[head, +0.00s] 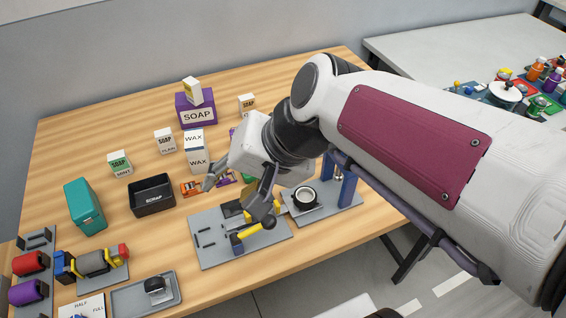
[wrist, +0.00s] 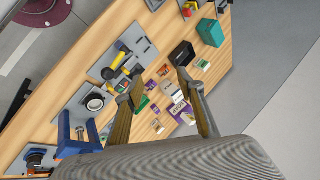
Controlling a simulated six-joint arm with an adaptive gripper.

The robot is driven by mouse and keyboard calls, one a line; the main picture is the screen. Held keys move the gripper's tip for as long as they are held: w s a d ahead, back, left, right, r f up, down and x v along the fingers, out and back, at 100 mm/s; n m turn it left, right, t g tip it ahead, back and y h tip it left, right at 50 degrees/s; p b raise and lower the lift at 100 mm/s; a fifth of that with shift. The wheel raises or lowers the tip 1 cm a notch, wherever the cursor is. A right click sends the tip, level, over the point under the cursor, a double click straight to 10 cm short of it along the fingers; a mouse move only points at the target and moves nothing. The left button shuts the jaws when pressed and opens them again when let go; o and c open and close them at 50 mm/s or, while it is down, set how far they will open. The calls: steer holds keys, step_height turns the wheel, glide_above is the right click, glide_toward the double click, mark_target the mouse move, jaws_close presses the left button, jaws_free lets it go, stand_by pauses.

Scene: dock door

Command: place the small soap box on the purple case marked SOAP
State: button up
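The purple case marked SOAP (head: 197,115) stands at the back of the wooden table. A small white and yellow box (head: 192,91) sits on top of it, turned at an angle; its label is not readable. Other small soap boxes stand apart on the table: one marked PLAIN (head: 165,141), one marked MINT (head: 120,164) and one to the right of the case (head: 247,105). My gripper (head: 231,200) is open and empty above the middle of the table, in front of the case. The wrist view shows its two fingers spread (wrist: 159,75), with the purple case (wrist: 182,111) beyond.
A white WAX case (head: 197,162) with a WAX box (head: 194,138) on top stands between my gripper and the purple case. A black bin (head: 152,196) and teal box (head: 85,206) are at left. Grey fixture plates (head: 210,250) line the front.

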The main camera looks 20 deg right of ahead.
mark_target(198, 89)
steer(key=s+d+f+n+h, duration=0.1)
steer(key=s+d+n+h, duration=0.3)
steer(key=s+d, duration=0.4)
steer(key=shift+s+d+f+n, duration=0.35)
steer(key=shift+d+n, duration=0.25)
steer(key=shift+d, duration=0.1)
steer(key=shift+o, duration=0.5)
steer(key=shift+w, duration=0.15)
stand_by(0.9)
